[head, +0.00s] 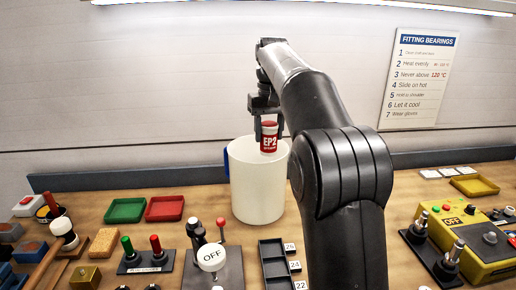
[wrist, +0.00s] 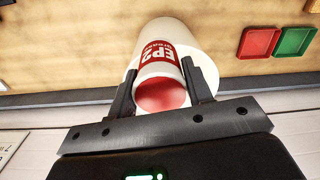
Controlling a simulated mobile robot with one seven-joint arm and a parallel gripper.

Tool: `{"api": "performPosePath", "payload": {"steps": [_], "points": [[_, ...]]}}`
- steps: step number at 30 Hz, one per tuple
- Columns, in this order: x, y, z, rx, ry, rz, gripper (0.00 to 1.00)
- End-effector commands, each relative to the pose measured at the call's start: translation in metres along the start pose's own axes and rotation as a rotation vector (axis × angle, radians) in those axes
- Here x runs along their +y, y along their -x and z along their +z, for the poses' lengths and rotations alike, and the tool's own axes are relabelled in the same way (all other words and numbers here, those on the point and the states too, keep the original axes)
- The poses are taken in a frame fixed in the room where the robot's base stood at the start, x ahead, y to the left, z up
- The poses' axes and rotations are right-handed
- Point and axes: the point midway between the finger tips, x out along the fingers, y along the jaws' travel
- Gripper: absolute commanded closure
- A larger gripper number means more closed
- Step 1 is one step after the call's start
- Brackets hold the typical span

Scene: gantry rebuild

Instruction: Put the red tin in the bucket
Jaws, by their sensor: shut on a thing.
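The red tin (head: 269,140), with a white band and the letters EP2, is between the fingers of my gripper (head: 268,123). In the wrist view the tin (wrist: 160,62) sits between both fingers of the gripper (wrist: 160,85), its red end facing the camera. The white bucket (head: 257,190) stands upright at the back of the bench. The tin is at the height of the bucket's rim, over its opening or close to it; how deep it is cannot be told. In the wrist view the bucket (wrist: 205,62) shows behind the tin.
A green tray (head: 125,210) and a red tray (head: 165,208) lie left of the bucket. Levers and a round OFF button (head: 211,257) stand in front of it. A black sectioned holder (head: 273,265) is near my arm. A yellow control box (head: 470,235) is at right.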

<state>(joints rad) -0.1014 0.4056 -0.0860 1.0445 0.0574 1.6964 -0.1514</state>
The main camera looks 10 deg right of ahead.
Motion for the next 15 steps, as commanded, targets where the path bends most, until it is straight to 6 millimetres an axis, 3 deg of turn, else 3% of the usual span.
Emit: {"api": "performPosePath", "payload": {"steps": [6,15], "points": [[-0.013,0.017,-0.027,-0.005,0.264,0.001,0.84],[-0.022,0.028,-0.042,-0.009,0.444,0.0,0.84]]}}
